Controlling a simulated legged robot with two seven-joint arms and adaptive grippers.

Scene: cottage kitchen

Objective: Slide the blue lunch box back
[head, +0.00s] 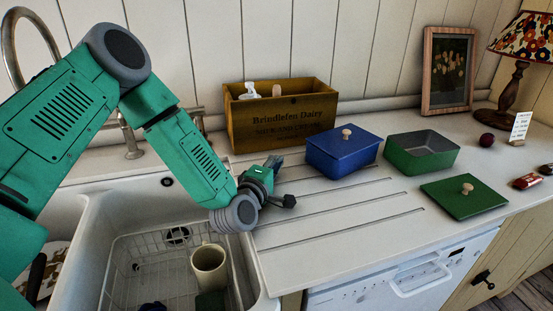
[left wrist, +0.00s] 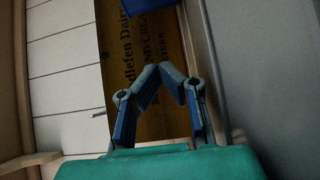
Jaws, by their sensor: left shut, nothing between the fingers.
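The blue lunch box (head: 340,158) stands on the drainboard in the head view, with its blue lid and round wooden knob on top. Its blue edge also shows at the top of the left wrist view (left wrist: 142,6). My left gripper (head: 276,164) is left of the box, low over the counter in front of the wooden crate, with a gap between it and the box. In the left wrist view its fingers (left wrist: 163,70) are closed together at the tips and hold nothing. My right gripper is in neither view.
The wooden crate (head: 262,122) stands behind, left of the box. Right of the box are an open green box (head: 405,158) and its green lid (head: 464,197). A picture frame (head: 450,72) and lamp (head: 520,65) stand farther right. The sink (head: 85,225) holds a rack and mug.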

